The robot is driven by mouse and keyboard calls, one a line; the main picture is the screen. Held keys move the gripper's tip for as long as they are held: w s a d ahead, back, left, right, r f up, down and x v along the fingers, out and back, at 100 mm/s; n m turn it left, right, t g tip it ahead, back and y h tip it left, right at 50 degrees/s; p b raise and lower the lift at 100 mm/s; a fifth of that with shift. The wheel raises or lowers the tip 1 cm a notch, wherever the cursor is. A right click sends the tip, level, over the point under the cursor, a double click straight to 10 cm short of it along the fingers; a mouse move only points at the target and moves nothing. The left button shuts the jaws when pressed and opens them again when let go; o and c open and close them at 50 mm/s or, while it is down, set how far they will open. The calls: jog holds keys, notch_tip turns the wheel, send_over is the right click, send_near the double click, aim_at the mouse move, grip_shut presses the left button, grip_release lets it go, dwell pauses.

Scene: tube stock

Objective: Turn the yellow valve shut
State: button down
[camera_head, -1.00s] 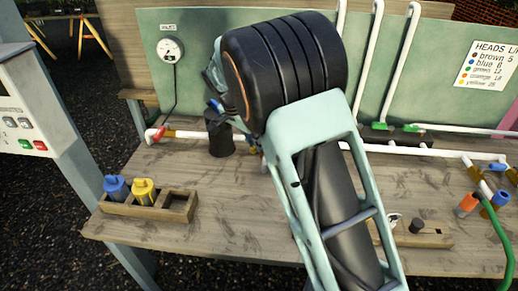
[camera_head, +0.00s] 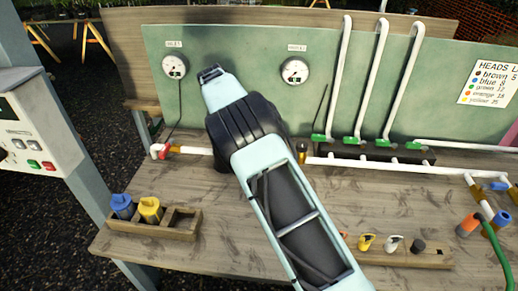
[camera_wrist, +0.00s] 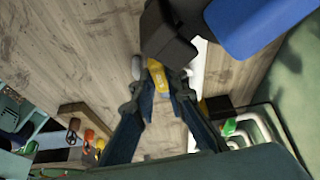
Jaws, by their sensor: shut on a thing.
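In the wrist view, my gripper (camera_wrist: 163,90) has its two dark blue fingers closed around a yellow handle, the yellow valve (camera_wrist: 157,74). The valve sits beside a white pipe and close to a dark block (camera_wrist: 165,40). In the head view, my arm crosses the middle of the bench and hides the gripper and the valve. How far the valve is turned cannot be seen clearly.
A wooden holder (camera_head: 143,230) with a blue and a yellow canister stands at the bench's left front. Two gauges (camera_head: 175,66) (camera_head: 295,71) hang on the green panel. White pipes (camera_head: 374,85) rise at the right. A small rack (camera_head: 437,258) sits at the front right.

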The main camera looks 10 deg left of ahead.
jog(key=shift+w+m+g+p, duration=0.25)
jog(key=shift+m+g+p, duration=0.05)
jog(key=shift+m, duration=0.3)
jog(key=c, duration=1.9)
grip_release()
jog(key=shift+c, duration=0.2)
jog(key=v, duration=0.7)
jog(key=shift+r, duration=0.3)
jog(key=shift+a, duration=0.1)
